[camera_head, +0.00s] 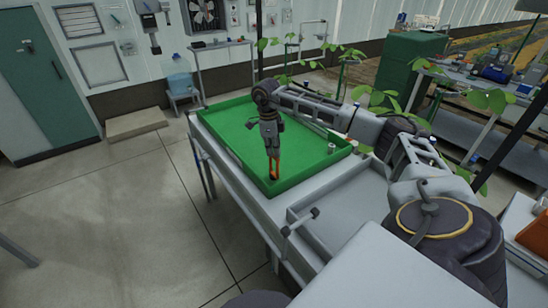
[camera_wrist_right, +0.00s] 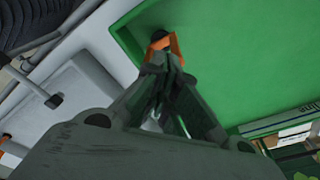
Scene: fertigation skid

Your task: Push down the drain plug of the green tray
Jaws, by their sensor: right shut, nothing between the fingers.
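The green tray (camera_head: 235,139) lies on a long pale bench, and its floor fills much of the right wrist view (camera_wrist_right: 240,62). My right gripper (camera_head: 273,172) points down inside the tray's near corner. Its fingers are shut (camera_wrist_right: 163,62) with nothing between them. An orange piece (camera_wrist_right: 176,46), seemingly part of the drain plug, shows at the fingertips beside a small dark round spot (camera_wrist_right: 158,35). The orange also shows in the head view (camera_head: 275,163). The fingers partly hide it, and I cannot tell whether they touch it. My left gripper is not in view.
A grey sink basin (camera_head: 345,205) with a tap-like fitting (camera_head: 300,221) adjoins the tray on the near side. Small objects (camera_head: 332,147) stand at the tray's right edge. Leafy plants (camera_head: 375,97) rise behind.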

